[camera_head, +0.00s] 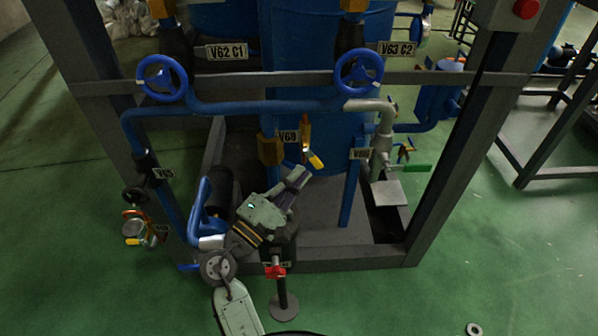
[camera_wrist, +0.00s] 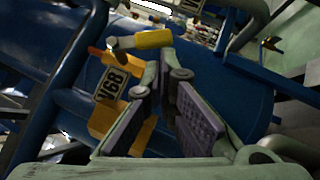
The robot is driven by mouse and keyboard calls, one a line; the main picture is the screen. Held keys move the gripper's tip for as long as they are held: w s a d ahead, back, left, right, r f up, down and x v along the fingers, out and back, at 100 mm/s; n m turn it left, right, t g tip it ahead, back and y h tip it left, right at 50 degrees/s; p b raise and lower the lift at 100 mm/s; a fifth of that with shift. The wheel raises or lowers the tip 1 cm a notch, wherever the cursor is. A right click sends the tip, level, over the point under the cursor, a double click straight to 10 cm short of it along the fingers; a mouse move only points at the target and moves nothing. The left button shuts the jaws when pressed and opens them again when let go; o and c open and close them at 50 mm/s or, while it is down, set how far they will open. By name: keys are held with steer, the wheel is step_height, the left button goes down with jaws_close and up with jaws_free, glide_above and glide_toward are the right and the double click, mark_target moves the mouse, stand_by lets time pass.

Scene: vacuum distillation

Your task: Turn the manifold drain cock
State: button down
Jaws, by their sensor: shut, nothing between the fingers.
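A small cock with a yellow lever (camera_head: 315,159) hangs under the blue manifold pipe (camera_head: 262,107), beside a tag reading V68 (camera_head: 287,136). Which cock is the manifold drain is not marked. In the wrist view the yellow lever (camera_wrist: 153,39) lies just beyond my fingertips, with the V68 tag (camera_wrist: 111,84) to the left. My gripper (camera_head: 303,178) is just below and left of the lever, reaching up and to the right. In the wrist view my gripper (camera_wrist: 167,72) has its purple-padded fingers closed together at the tips and empty. Contact with the lever cannot be told.
Blue handwheels (camera_head: 162,78) and (camera_head: 358,72) sit above the pipe. A green-handled valve (camera_head: 405,168) is at the right. Grey frame posts (camera_head: 455,135) bound the rig. A red-handled valve (camera_head: 275,271) stands low in front.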

steer(key=v, duration=1.1)
steer(key=shift+r, duration=0.1)
